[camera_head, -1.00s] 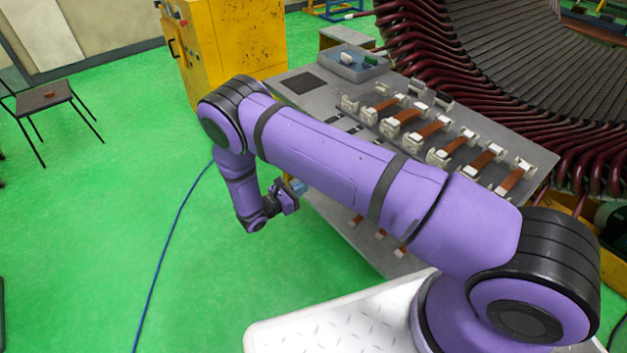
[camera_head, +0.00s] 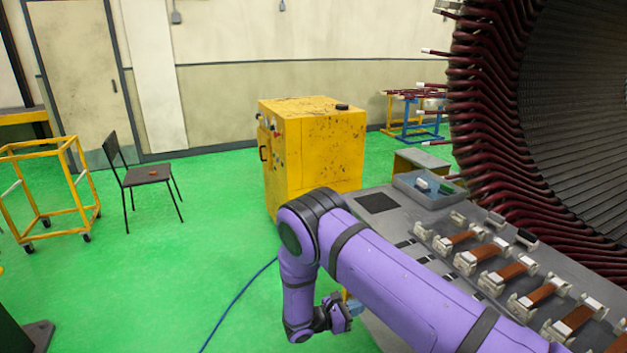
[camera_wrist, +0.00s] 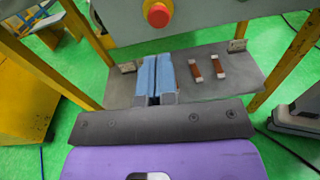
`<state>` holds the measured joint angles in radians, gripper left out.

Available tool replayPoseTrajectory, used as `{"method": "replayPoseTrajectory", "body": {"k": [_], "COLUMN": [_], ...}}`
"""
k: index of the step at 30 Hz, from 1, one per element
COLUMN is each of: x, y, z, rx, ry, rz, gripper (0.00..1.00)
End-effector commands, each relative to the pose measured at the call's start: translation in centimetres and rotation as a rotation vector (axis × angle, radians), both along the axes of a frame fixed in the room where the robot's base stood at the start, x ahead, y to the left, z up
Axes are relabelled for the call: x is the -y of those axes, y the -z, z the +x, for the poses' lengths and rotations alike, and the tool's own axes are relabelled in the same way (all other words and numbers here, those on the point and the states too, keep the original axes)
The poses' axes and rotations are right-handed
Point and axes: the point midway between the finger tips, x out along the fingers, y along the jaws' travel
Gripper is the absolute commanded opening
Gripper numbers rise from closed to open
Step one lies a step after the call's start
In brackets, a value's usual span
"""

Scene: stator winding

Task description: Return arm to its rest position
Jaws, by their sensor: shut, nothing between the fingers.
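My purple arm reaches across the lower middle of the head view, its elbow high and its forearm hanging down beside the grey workbench (camera_head: 372,232). My gripper (camera_head: 347,310) is at the forearm's end, next to the bench's left side and below its top. In the wrist view my gripper (camera_wrist: 157,80) shows two blue fingers side by side, shut with nothing between them. A red button (camera_wrist: 157,14) on a yellow base is above.
The bench top bears several brown strips in white clamps (camera_head: 508,275) and a grey bin (camera_head: 428,188). The large stator (camera_head: 500,110) stands at right. A yellow cabinet (camera_head: 315,155), a chair (camera_head: 148,175) and a yellow cart (camera_head: 50,190) stand behind.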

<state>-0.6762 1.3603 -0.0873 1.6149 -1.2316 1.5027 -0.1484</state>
Motion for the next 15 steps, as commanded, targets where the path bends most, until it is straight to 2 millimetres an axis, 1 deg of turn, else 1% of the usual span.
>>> {"method": "replayPoseTrajectory", "body": {"k": [1,7,10,15], "x": [0.3,1.9,2.9,4.7], "y": [-1.9,-9.0,-12.4,-18.1], "z": [0.5,1.2,1.2,0.6], "rx": [0.018,0.086,0.124,0.190], "ry": [0.030,0.175,0.246,0.361], "rz": [0.030,0.166,0.237,0.359], "gripper": [0.00,0.00,0.00,0.00]}}
